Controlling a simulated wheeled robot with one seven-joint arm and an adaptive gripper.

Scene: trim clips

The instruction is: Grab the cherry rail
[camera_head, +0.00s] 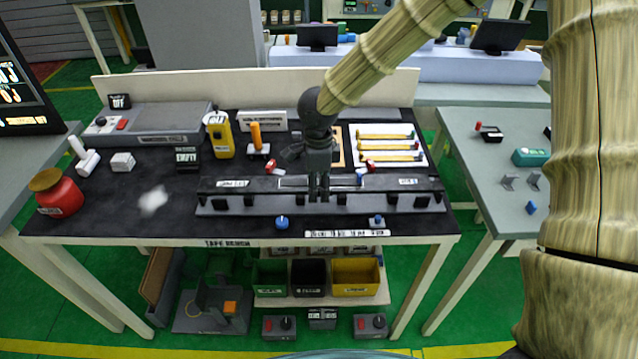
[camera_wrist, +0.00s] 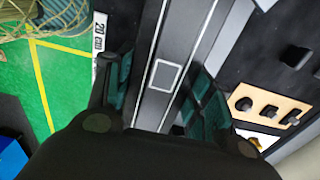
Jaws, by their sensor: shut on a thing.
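A long dark grey rail fixture (camera_head: 265,205) with several black blocks lies along the front of the black-topped bench. My gripper (camera_head: 319,192) points down onto its middle. In the wrist view my gripper's teal-padded fingers (camera_wrist: 165,95) stand on both sides of a dark rail (camera_wrist: 178,50), which has white outlines and a small square mark. The fingers are shut on this rail. It looks dark, and I cannot make out a cherry colour on it. My wrist hides part of it. Small red pieces lie behind the fixture, one to the left (camera_head: 271,166) and one to the right (camera_head: 370,166) of my gripper.
A white board (camera_head: 387,132) with several yellow strips lies behind right. A yellow device (camera_head: 219,136) and a grey box (camera_head: 150,125) stand behind left, and a red jar (camera_head: 62,196) at far left. A blue knob (camera_head: 282,222) sits at the front edge. Bins stand below.

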